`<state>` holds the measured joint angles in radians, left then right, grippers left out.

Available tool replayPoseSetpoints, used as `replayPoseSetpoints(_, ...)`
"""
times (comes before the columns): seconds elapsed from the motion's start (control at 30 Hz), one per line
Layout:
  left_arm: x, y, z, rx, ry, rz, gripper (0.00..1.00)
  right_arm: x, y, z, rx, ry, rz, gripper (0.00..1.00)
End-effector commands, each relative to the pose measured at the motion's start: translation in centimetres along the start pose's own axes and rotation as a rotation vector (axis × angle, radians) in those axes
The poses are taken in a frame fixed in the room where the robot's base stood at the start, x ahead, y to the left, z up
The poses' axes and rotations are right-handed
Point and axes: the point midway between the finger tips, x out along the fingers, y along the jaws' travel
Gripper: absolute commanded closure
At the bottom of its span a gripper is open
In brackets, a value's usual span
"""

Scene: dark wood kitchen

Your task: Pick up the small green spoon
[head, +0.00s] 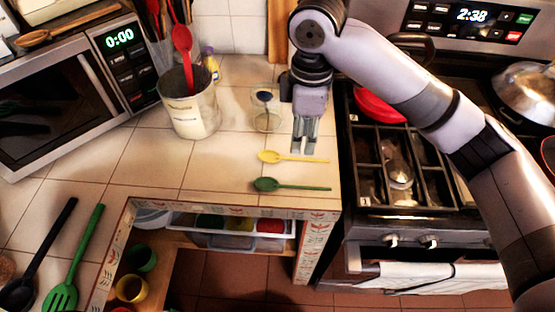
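The small green spoon (290,186) lies flat on the tiled counter near its front edge, with its bowl to the left and its handle to the right. A yellow spoon (292,158) lies just behind it, almost parallel. My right gripper (305,150) points down above the counter, close to the yellow spoon and behind the green spoon in the picture. Its two fingers show a gap with nothing between them. It is apart from the green spoon. My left gripper is not in view.
A small glass jar (267,110) stands left of my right gripper. A metal canister (190,108) holds a red spoon (183,52). The stove (405,215) is on the right, the microwave (60,90) on the left. A green slotted spatula (62,295) lies at lower left.

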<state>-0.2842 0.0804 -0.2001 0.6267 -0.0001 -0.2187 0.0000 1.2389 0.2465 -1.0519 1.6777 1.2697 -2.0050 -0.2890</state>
Motion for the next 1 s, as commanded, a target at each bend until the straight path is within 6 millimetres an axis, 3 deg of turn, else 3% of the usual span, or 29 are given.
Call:
replayPoseSetpoints(0.1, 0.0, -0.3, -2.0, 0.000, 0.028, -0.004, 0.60, -0.1, 0.1, 0.2, -0.005, -0.015, -0.002, 0.70)
replayPoseSetpoints(0.17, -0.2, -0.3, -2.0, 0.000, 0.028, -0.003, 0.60, 0.5, 0.1, 0.3, -0.005, -0.016, -0.004, 0.70)
replayPoseSetpoints(0.4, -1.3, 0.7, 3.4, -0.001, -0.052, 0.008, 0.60, 5.5, 0.1, 0.3, -0.004, -0.015, -0.004, 0.70)
replayPoseSetpoints(0.5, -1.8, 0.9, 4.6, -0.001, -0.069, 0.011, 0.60, 7.6, 0.1, 0.3, -0.003, -0.015, -0.004, 0.70)
replayPoseSetpoints(0.63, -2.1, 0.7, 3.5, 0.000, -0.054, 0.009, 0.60, 10.0, 0.1, 0.3, -0.004, -0.015, -0.004, 0.70)
replayPoseSetpoints(0.83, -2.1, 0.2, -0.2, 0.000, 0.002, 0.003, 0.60, 11.7, 0.1, 0.2, -0.005, -0.012, 0.000, 0.70)
replayPoseSetpoints(1.0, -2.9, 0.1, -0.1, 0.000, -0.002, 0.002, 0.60, 13.2, 0.0, -0.3, -0.005, -0.015, -0.002, 0.70)
